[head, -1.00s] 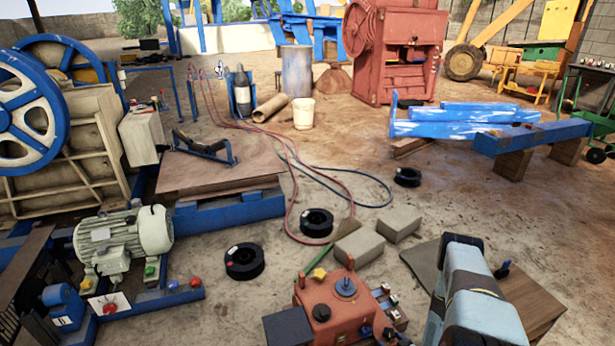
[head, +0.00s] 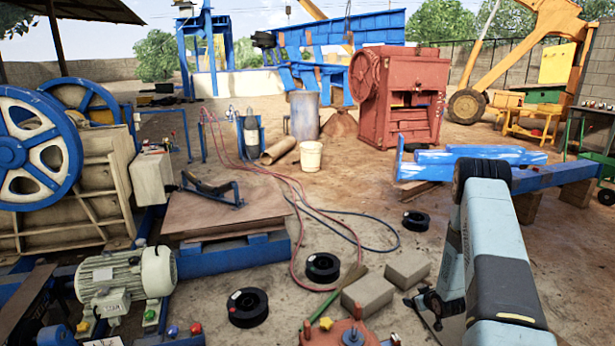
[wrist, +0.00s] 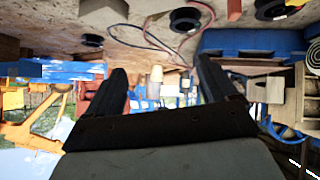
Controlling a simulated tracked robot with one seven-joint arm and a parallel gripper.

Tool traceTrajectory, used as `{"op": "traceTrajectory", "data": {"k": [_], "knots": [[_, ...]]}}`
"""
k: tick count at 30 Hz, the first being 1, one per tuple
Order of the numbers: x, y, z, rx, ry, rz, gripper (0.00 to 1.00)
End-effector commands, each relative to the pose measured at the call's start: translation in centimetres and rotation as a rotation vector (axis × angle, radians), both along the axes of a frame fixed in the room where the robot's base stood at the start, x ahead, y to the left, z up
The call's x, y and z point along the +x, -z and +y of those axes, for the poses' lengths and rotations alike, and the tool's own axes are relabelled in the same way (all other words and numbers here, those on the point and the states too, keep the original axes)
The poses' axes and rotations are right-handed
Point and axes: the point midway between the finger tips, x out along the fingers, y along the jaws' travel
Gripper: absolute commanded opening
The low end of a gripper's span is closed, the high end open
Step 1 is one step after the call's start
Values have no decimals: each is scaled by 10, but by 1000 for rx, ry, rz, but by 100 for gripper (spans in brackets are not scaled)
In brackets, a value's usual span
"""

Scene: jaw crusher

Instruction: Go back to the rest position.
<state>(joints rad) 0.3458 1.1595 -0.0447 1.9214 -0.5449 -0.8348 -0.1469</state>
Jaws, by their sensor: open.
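My gripper (wrist: 166,88) shows in the wrist view as two dark fingers spread wide, with nothing between them. The wrist view is upside down. In the head view my light blue arm rises at the right, and a dark part at its left side may be the gripper, but it is small and partly hidden. No task object is held.
A red control box (head: 350,334) is cut off at the bottom edge. Concrete blocks (head: 367,294), black rings (head: 248,307), a grey motor (head: 125,282) and red and blue hoses lie around. Blue beams (head: 470,158) lie behind my arm. A red crusher (head: 402,98) stands farther back.

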Motion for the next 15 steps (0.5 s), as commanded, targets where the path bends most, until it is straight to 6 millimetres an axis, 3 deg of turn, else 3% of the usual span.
{"op": "traceTrajectory", "data": {"k": [1, 6, 15], "knots": [[7, -21, 0, -12, 4, 1, 86], [20, -80, 0, -44, 33, 26, 86], [25, -185, 9, -82, 91, 66, 86]]}}
